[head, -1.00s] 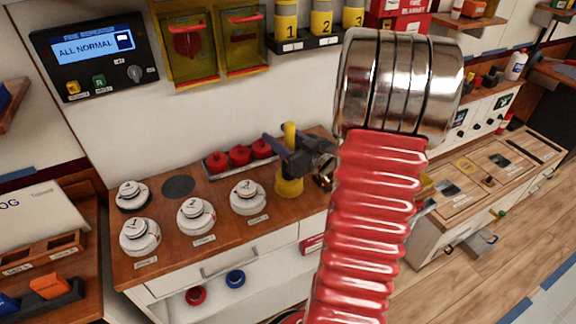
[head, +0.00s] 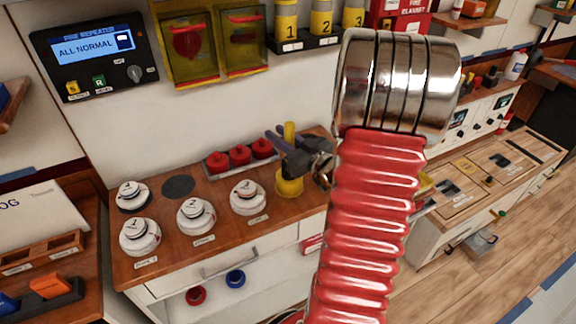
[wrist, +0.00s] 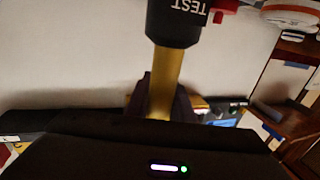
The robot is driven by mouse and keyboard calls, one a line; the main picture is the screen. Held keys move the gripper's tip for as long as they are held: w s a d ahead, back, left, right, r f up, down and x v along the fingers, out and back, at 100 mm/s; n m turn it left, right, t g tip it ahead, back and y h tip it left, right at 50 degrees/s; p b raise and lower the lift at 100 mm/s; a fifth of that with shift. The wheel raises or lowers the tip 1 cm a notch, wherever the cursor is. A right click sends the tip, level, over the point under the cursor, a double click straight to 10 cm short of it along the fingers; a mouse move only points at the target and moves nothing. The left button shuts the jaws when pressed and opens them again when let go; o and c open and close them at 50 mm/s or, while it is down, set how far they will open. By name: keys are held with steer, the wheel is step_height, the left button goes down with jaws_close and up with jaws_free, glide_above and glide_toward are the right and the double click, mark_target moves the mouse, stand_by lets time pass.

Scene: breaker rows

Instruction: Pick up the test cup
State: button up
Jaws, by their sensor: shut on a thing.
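The test cup shows in the wrist view as a black cup (wrist: 178,22) marked TEST, appearing upside down, with a yellow stem. My gripper (wrist: 160,98) is shut on the yellow stem, with a dark finger on each side. In the head view my gripper (head: 284,143) is at the yellow stem (head: 289,130), above a yellow round base (head: 289,186) on the wooden counter. The black part is mostly hidden there by my gripper. I cannot tell whether the cup is clear of its base.
White numbered detectors (head: 196,216) stand on the counter left of my gripper. A tray of red caps (head: 239,155) lies behind them. Yellow-fronted wall boxes (head: 243,40) and numbered yellow canisters (head: 321,18) are above. My red-sleeved arm hides the counter's right side.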

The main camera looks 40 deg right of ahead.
jaws_close()
steer(key=shift+r, duration=0.2)
stand_by(0.4)
